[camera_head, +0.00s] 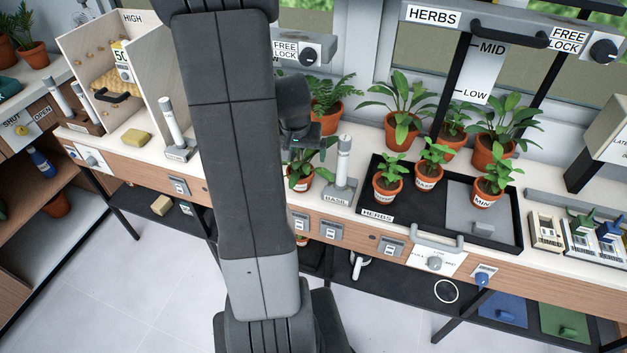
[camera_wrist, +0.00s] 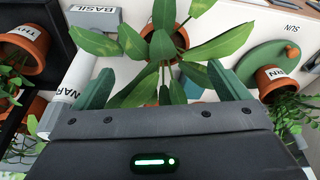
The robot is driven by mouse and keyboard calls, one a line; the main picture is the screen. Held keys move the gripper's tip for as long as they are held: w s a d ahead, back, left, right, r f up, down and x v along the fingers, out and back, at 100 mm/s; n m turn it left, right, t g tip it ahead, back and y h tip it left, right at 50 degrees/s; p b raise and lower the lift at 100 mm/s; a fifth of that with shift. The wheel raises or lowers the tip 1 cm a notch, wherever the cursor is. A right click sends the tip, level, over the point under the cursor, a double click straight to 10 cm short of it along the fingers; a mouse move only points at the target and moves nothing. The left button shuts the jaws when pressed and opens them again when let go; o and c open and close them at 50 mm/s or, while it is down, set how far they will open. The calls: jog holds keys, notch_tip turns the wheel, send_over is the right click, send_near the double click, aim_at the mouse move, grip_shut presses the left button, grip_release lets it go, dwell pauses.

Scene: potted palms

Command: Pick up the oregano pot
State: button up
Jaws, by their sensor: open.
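My gripper (camera_head: 299,138) is at the end of my arm, above a leafy plant in a terracotta pot (camera_head: 301,182). In the wrist view my gripper (camera_wrist: 163,72) has its two green fingers apart, with the plant's broad leaves (camera_wrist: 126,42) between and beyond them. The pot's rim (camera_wrist: 181,38) shows among the leaves, and the fingers do not grip it. The pot's label is too small to read, so I cannot tell whether it is the oregano. No oregano label is legible in either view.
A grey post with a BASIL sign (camera_head: 337,198) stands right beside the pot. The black HERBS tray (camera_head: 377,214) holds several small labelled pots. Larger potted plants (camera_head: 403,130) stand behind. In the wrist view a fern pot (camera_wrist: 275,78) is at right by a green disc (camera_wrist: 268,58).

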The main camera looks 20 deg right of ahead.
aim_at(302, 171)
jog(key=x, duration=0.8)
jog(key=shift+f, duration=0.15)
jog(key=shift+a+x, duration=0.15)
jog(key=shift+x, duration=1.2)
jog(key=shift+a+x, duration=0.15)
jog(key=shift+x, duration=1.25)
jog(key=shift+s, duration=0.1)
jog(key=c, duration=1.1)
